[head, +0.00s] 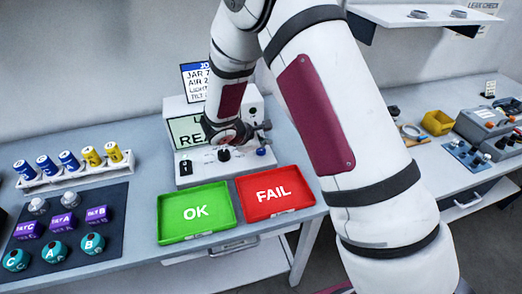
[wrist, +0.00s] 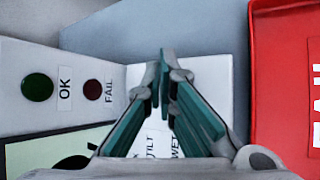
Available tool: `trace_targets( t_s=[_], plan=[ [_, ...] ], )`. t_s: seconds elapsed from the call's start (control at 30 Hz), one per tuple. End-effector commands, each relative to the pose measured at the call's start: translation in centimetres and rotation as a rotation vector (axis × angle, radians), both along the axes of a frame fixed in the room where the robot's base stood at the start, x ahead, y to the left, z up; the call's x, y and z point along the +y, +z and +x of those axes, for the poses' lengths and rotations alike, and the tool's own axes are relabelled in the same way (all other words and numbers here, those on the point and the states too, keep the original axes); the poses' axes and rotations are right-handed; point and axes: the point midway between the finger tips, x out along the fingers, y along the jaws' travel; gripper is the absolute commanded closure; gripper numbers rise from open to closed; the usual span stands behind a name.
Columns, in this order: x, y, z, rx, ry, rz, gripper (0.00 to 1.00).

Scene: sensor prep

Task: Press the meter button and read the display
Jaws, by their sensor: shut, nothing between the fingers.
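The meter (head: 184,178) is a pale box at the back of the table. Its greenish display (head: 186,133) shows the letters "REA"; my arm hides the rest. A black switch or button (head: 187,167) sits at the left of its sloped front. A dark knob (head: 224,155) and a blue knob (head: 262,151) are farther right. My gripper (wrist: 165,68) is shut and empty over the meter's front, where labels "TILT" and "WET" show. In the wrist view, a dark green round (wrist: 37,87) marked OK and a dark red one (wrist: 92,89) marked FAIL lie left of the fingers.
A green OK tray (head: 167,220) and a red FAIL tray (head: 308,199) lie in front of the meter. A battery-like cylinder rack (head: 75,180) and a dark mat (head: 115,235) with several parts are at left. A yellow bin (head: 437,122) stands on the right bench.

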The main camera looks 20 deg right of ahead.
Motion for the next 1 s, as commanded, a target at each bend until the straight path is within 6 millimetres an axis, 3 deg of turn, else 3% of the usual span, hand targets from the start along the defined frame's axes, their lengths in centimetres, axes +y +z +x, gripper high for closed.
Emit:
trace_targets(
  t_s=[1.0],
  plan=[
    [-0.01,-0.87,0.02,0.0,0.0,0.0,1.0]
  ],
)
